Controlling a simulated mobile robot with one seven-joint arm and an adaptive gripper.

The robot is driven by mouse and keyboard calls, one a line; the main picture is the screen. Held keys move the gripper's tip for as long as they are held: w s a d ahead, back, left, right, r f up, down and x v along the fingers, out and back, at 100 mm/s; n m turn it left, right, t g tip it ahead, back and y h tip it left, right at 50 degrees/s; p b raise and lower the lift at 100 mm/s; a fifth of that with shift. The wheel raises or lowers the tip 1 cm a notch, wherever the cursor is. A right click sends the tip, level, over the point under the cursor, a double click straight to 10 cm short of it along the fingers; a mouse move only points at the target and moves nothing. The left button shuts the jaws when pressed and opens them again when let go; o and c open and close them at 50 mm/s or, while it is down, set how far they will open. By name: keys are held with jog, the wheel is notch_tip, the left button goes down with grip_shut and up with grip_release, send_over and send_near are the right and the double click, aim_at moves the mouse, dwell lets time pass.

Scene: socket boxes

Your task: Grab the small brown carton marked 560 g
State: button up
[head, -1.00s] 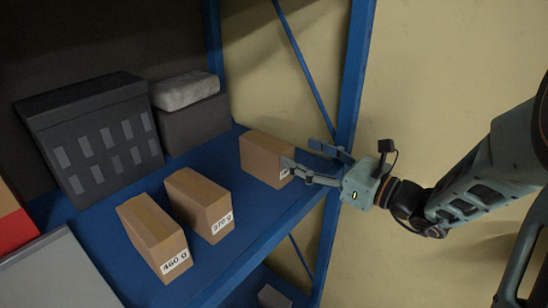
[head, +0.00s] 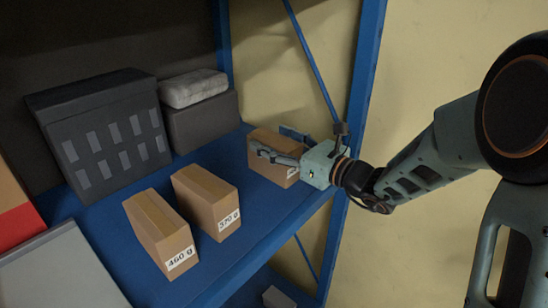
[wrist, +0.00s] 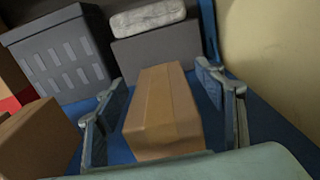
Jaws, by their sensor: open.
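A small brown carton (head: 262,138) stands at the right end of the blue shelf. Its front label is mostly hidden behind my gripper and cannot be read. My gripper (head: 275,143) is open, with its fingers reaching along both sides of this carton. In the wrist view the carton (wrist: 163,110) sits between the two spread fingers, with a visible gap on each side. Two similar cartons stand to its left: one marked 460 g (head: 158,228), and one whose label looks like 370 g or 570 g (head: 206,196).
A dark bin (head: 105,135) and a grey box (head: 203,122) with a pale wrapped block (head: 193,88) on top stand behind. A blue upright post (head: 366,75) is close to my gripper. A grey lid-like box (head: 60,270) lies front left.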

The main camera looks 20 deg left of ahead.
jog(key=c, duration=1.7)
grip_shut()
jog(key=shift+r, duration=0.15)
